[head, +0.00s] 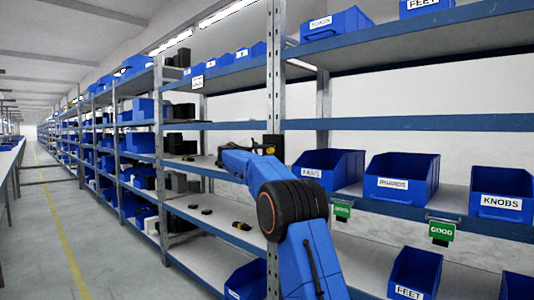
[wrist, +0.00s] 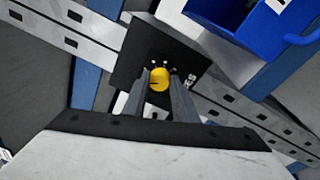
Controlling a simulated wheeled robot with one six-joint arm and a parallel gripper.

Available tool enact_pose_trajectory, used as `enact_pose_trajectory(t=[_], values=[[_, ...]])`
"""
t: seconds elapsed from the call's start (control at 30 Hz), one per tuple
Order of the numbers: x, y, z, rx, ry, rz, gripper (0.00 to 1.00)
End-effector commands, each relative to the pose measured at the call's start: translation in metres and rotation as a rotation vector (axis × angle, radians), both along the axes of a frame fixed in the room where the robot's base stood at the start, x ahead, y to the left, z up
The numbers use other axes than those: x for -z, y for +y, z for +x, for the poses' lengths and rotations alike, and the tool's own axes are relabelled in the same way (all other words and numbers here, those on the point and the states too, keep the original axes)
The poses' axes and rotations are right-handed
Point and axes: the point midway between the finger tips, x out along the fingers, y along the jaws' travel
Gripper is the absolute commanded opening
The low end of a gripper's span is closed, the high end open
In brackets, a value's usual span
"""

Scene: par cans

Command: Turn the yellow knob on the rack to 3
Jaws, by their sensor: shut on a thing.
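The yellow knob (wrist: 160,75) sits on the face of a black box (wrist: 134,66) in the wrist view. Small white marks stand in an arc above the knob, too small to read, and part of a white word shows at the right of the face. A short dark line shows on the knob; I cannot tell which mark it points to. My gripper (wrist: 161,86) has a finger on each side of the knob and is shut on it.
The box is by a grey perforated post (wrist: 225,103). A blue bin (wrist: 226,25) is close by at upper right in the wrist view. In the head view, labelled blue bins (head: 401,178) line the shelf to the right. The aisle floor (head: 110,265) at left is clear.

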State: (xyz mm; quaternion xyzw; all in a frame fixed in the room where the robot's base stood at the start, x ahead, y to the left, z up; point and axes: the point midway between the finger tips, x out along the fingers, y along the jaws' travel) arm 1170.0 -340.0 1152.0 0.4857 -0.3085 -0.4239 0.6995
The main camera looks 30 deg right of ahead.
Motion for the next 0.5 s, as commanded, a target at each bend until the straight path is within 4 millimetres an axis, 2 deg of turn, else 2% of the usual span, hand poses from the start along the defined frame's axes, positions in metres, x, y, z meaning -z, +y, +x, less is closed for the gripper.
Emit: enact_pose_trajectory(t=[0.5], values=[[0.0035, 0.0007, 0.0006, 0.0, -0.362, 0.133, 0.03]])
